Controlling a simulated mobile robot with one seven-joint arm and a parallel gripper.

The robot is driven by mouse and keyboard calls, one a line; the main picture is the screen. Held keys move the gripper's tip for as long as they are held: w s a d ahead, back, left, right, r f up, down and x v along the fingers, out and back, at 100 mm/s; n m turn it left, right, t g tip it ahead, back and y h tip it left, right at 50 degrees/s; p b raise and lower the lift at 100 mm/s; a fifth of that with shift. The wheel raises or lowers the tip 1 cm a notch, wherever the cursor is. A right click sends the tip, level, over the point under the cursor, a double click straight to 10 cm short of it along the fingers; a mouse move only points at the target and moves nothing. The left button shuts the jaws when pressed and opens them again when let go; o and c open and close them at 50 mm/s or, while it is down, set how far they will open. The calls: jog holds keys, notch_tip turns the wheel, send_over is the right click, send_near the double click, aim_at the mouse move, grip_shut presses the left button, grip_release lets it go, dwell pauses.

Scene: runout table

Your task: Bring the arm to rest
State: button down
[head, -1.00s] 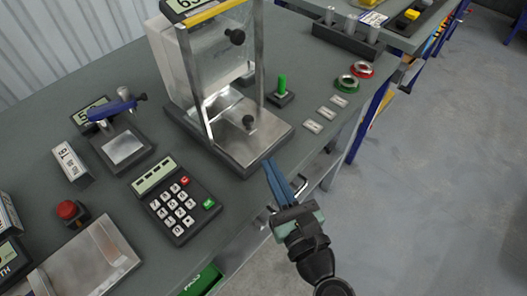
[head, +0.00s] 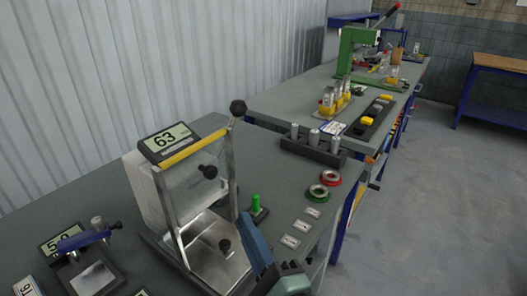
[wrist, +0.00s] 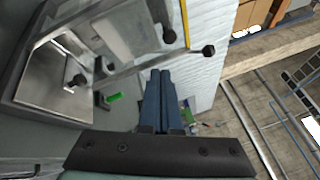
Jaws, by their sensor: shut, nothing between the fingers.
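My gripper (head: 257,243) is at the lower middle of the head view, in front of the right side of the clear-sided machine (head: 203,200). Its blue fingers are together with nothing between them. In the wrist view my gripper (wrist: 160,76) points away from the camera, fingers side by side, with the machine (wrist: 130,28) to the upper left. I cannot tell the exact gap between the fingers and the machine. The rest of my arm is mostly below the head view's edge.
A green-topped post (head: 257,203), a green ring (head: 318,191), a red ring (head: 328,178) and small plates (head: 297,234) lie right of the machine. A rack of metal cylinders (head: 313,147) stands behind. The display reads 63 (head: 164,138). Open floor (head: 430,200) lies to the right.

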notch_tip(320, 180, up, 15)
jog(key=w+n+t+h+p, duration=0.1)
jog(key=w+n+t+p, duration=0.15)
jog(key=n, duration=0.55)
jog(key=s+d+r+n+t+h+p, duration=0.1)
jog(key=s+r+n+t+h, duration=0.2)
jog(key=r, duration=1)
jog(key=s+d+r+n+t+h+p, duration=0.1)
jog(key=s+r+n+t+h, duration=0.2)
jog(key=s+r+n, duration=0.4)
notch_tip(320, 180, up, 6)
jog(key=shift+s+d+r+t+h, duration=0.1)
jog(key=shift+s+d+t+h, duration=0.1)
jog(key=shift+t+h, duration=0.4)
jog(key=shift+w, duration=0.15)
